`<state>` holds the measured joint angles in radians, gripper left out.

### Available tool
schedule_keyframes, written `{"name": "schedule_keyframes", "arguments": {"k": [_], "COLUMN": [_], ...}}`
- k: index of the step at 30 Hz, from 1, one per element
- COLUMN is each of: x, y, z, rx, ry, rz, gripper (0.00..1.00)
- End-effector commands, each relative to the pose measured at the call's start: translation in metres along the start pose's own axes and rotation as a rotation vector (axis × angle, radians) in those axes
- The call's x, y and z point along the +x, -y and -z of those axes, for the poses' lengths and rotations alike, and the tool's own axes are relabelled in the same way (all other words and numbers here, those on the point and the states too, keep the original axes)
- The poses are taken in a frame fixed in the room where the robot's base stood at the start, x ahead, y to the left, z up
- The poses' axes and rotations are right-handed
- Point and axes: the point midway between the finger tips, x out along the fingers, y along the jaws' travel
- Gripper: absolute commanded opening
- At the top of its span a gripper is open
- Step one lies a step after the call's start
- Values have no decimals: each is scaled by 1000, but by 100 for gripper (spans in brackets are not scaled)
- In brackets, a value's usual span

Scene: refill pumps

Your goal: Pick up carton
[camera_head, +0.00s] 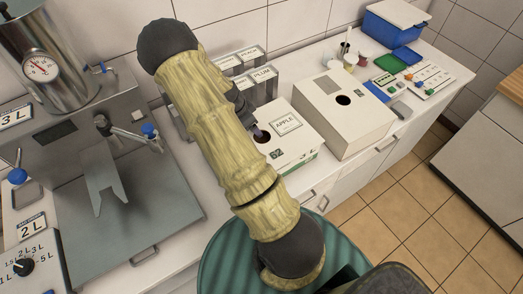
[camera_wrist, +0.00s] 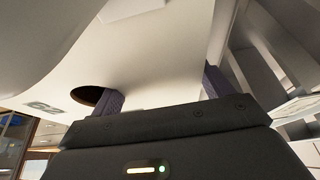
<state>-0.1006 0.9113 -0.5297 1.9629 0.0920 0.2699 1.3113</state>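A white carton (camera_head: 295,142) with an APPLE label and a dark round hole in its top stands on the white counter. My gripper (camera_head: 256,132) is at its left part, close to the hole, coming down from above. In the wrist view the carton's pale top (camera_wrist: 160,65) fills the middle, with the hole at left. My gripper's two dark fingers (camera_wrist: 162,92) stand well apart, the left one right beside the hole, the right one near the carton's edge. I cannot tell whether either finger touches the carton. My arm hides part of the counter behind.
A larger off-white box (camera_head: 350,125) with a hole stands to the right. A metal tank (camera_head: 50,60) and a steel tray (camera_head: 125,205) are at left. A blue bin (camera_head: 392,25) is at far right.

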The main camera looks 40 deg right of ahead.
Motion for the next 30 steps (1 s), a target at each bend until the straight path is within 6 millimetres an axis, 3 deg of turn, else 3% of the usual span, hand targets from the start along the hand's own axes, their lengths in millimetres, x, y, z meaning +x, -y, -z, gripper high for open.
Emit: {"name": "schedule_keyframes", "arguments": {"k": [1,6,7,19,30], "x": [0,0,0,-11,-70], "y": [0,0,0,1,1], "z": [1,2,2,5,29], "rx": [1,2,2,2,2], "ry": [0,0,0,-1,0], "rz": [-1,-1,-1,2,5], "gripper": [53,20,18,18,18]}}
